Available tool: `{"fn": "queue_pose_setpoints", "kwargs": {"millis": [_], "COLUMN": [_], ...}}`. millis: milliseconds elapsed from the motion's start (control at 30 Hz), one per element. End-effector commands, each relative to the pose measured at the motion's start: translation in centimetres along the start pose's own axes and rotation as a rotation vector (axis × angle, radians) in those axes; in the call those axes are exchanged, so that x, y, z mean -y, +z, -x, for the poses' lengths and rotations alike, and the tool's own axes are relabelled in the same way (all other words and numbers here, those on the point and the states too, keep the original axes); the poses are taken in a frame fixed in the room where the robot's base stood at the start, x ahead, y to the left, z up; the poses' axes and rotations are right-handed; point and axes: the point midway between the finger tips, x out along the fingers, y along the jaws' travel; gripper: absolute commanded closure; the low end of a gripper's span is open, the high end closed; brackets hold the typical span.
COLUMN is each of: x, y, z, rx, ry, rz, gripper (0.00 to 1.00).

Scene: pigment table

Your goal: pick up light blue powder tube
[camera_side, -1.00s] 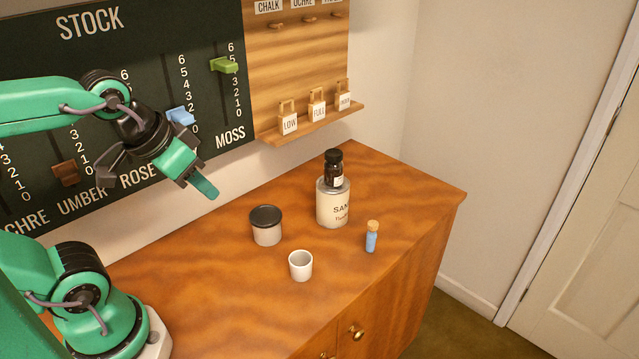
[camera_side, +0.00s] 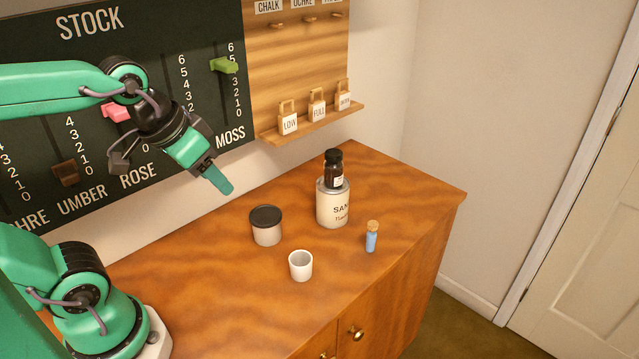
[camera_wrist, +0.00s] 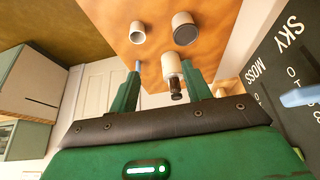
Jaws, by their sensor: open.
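The light blue powder tube (camera_side: 371,237) is a small upright vial with a cork stopper, standing on the wooden cabinet top (camera_side: 215,280) near its front right. In the wrist view the tube (camera_wrist: 137,67) shows small near the tip of the left finger, partly hidden by it. My gripper (camera_side: 215,180) is in the air at the left, in front of the stock board, well above and left of the tube. In the wrist view my gripper (camera_wrist: 163,78) has its two green fingers apart, with nothing held between them.
A white cup (camera_side: 300,266) and a dark-lidded jar (camera_side: 266,226) stand left of the tube. Behind it a cream tin (camera_side: 333,205) carries a dark bottle (camera_side: 333,168). The stock board (camera_side: 120,90) and a small shelf (camera_side: 312,123) are on the wall.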

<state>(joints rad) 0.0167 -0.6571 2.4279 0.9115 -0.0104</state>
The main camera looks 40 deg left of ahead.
Motion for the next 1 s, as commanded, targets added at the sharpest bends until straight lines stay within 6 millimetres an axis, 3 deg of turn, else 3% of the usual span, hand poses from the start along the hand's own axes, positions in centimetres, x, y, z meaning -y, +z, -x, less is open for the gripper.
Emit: {"fn": "queue_pose_setpoints", "kwargs": {"millis": [467,1000], "x": [-2.2,-6.2], "y": [-7.8,-15.1], "z": [-2.9,-10.5], "rx": [0.126,0.268], "ry": [0.022,0.032], "rz": [-0.023,-0.054], "gripper": [0.51,0.51]}}
